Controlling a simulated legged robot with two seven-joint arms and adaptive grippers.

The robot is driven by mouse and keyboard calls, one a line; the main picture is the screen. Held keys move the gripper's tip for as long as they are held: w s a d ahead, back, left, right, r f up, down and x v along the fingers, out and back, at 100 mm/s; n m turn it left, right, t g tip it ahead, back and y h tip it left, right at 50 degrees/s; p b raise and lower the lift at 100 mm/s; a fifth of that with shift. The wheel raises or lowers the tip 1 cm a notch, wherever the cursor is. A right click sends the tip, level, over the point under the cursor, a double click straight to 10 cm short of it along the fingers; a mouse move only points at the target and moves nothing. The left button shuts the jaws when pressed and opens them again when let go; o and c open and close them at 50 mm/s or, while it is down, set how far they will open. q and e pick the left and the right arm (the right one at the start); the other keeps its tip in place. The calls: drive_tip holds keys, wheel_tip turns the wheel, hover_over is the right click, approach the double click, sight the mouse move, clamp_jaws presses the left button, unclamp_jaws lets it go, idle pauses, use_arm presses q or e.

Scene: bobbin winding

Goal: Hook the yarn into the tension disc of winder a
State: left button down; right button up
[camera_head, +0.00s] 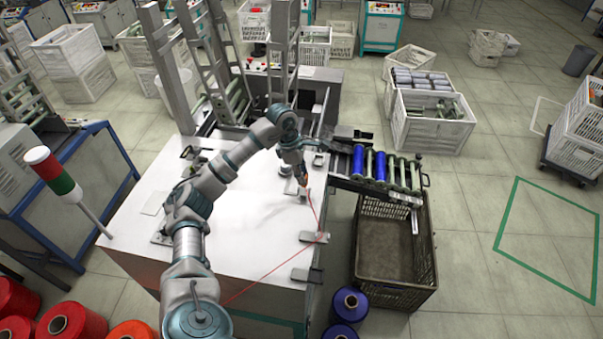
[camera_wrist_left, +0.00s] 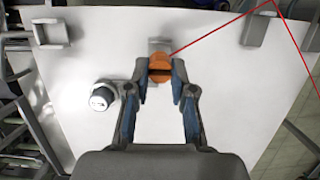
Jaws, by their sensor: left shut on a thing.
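My left gripper (camera_head: 303,182) is over the white machine top (camera_head: 245,235), near its right side. In the left wrist view my left gripper (camera_wrist_left: 160,88) is shut on an orange piece (camera_wrist_left: 159,66) at the yarn's end. The thin red yarn (camera_head: 275,268) runs from the gripper to a grey bracket (camera_head: 313,237) at the top's right edge, then down left toward red cones. In the wrist view the yarn (camera_wrist_left: 220,28) leaves to the upper right. A grey bracket (camera_wrist_left: 159,45) shows just beyond the orange piece; I cannot tell whether they touch, or which part is the tension disc. My right gripper is out of view.
A round knob (camera_wrist_left: 103,95) stands left of the gripper. A rack of blue and green bobbins (camera_head: 380,168) lies to the right above a dark crate (camera_head: 395,255). A red-green signal lamp (camera_head: 55,175) stands at left.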

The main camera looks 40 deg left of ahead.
use_arm(q)
drive_tip(key=shift+a+b+x, duration=0.15)
drive_tip(key=shift+b+x, duration=0.3)
drive_tip(key=shift+x, duration=0.3)
drive_tip(key=shift+a+b+x, duration=0.15)
drive_tip(key=shift+b+x, duration=0.25)
drive_tip(key=shift+x, duration=0.35)
drive_tip(key=shift+s, duration=0.1)
drive_tip(key=shift+w+a+r+p, duration=0.1)
drive_tip(key=shift+w+a+p, duration=0.05)
drive_tip(key=shift+w+p, duration=0.2)
drive_tip(key=shift+w+a+p, duration=0.25)
drive_tip(key=shift+w+a, duration=0.05)
drive_tip(key=shift+w, duration=0.35)
drive_tip(key=shift+w+a+p, duration=0.25)
drive_tip(key=shift+w+a, duration=0.1)
drive_tip(key=shift+w, duration=0.25)
drive_tip(key=shift+w+a+p, duration=0.25)
drive_tip(key=shift+w+a, duration=0.05)
drive_tip(key=shift+w, duration=0.35)
drive_tip(key=r+p, duration=0.2)
drive_tip(key=r, duration=0.1)
drive_tip(key=r+p, duration=0.1)
drive_tip(key=p, duration=0.1)
drive_tip(key=shift+w+a+r, duration=0.2)
drive_tip(key=shift+w+r, duration=0.15)
drive_tip(key=shift+w, duration=0.05)
